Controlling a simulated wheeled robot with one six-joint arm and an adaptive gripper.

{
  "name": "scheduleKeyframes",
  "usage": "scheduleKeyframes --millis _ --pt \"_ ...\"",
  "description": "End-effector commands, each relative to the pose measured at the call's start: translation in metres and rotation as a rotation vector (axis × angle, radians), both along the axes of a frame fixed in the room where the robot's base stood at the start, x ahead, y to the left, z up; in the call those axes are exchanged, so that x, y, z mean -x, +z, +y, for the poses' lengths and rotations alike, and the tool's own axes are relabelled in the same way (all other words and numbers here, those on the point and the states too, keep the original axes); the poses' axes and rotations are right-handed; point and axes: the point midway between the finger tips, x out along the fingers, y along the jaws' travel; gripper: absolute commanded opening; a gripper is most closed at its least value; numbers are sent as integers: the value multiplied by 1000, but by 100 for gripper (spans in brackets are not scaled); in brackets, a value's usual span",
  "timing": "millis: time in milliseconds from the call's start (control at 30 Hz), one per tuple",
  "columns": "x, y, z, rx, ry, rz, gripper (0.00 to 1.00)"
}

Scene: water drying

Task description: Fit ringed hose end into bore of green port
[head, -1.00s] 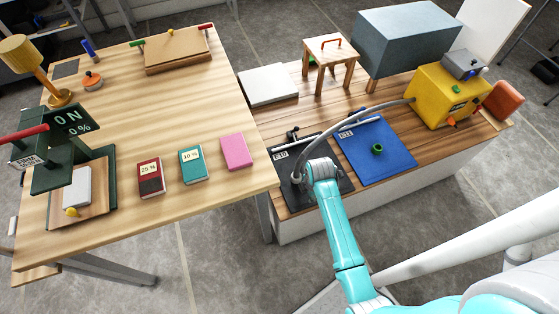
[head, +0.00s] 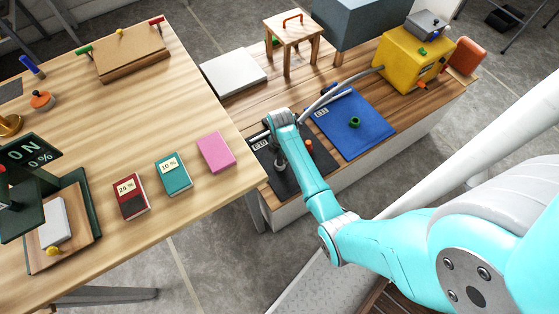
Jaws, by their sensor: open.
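A grey hose (head: 345,80) runs from the yellow box (head: 408,62) leftward toward my wrist. Its ringed end is hidden or too small to make out near my arm. I cannot tell for sure which is the green port. My gripper (head: 281,160) is open, pointing down over the black mat (head: 287,182), left of the blue mat. Its fingertips are hard to make out.
A stool (head: 291,30), white slab (head: 234,72) and large grey block (head: 370,28) stand behind the mats. An orange piece (head: 308,145) is on the black mat. The wooden table (head: 190,120) at left carries books and a green device. The blue mat's front is clear.

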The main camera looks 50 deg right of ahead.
Motion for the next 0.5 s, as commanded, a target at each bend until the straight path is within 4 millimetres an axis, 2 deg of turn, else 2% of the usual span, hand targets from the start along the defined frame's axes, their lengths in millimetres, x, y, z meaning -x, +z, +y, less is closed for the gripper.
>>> scheduleKeyframes --millis 300,500 --pt "-3 -41 0 -1 0 1 55" --pt "-3 -47 0 0 0 0 55"
